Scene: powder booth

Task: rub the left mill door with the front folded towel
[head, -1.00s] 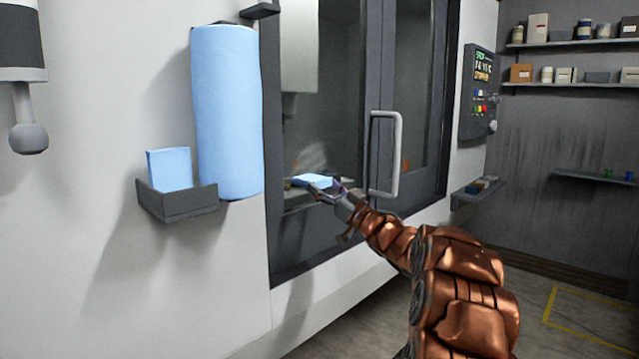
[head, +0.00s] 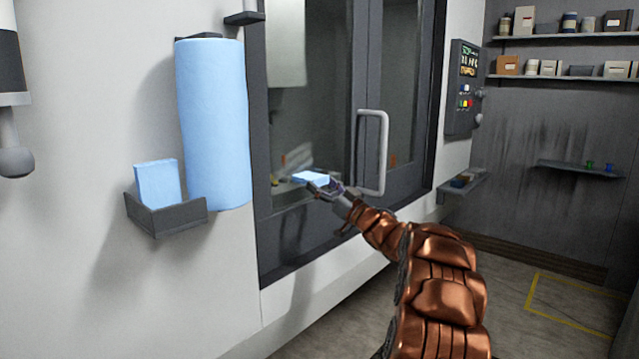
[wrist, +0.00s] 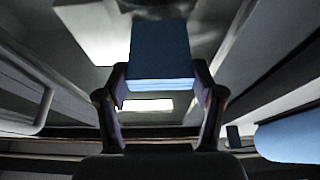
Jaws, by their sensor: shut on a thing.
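My gripper (head: 328,187) is shut on a folded blue towel (head: 310,178). In the wrist view the towel (wrist: 160,50) stands out between the two fingers of my gripper (wrist: 160,95). The left mill door (head: 318,125) is a dark-framed glass panel behind the towel, left of the looped grey handle. I cannot tell whether the towel touches the glass. Another folded blue towel (head: 158,183) stands in a small grey holder (head: 168,217) on the white wall at left.
A large blue roll (head: 212,125) hangs beside the door. The door handle (head: 384,155) sticks out just right of my gripper. A control panel (head: 464,88) and a small shelf (head: 463,187) are farther right. Floor at right is clear, with a yellow marking (head: 535,292).

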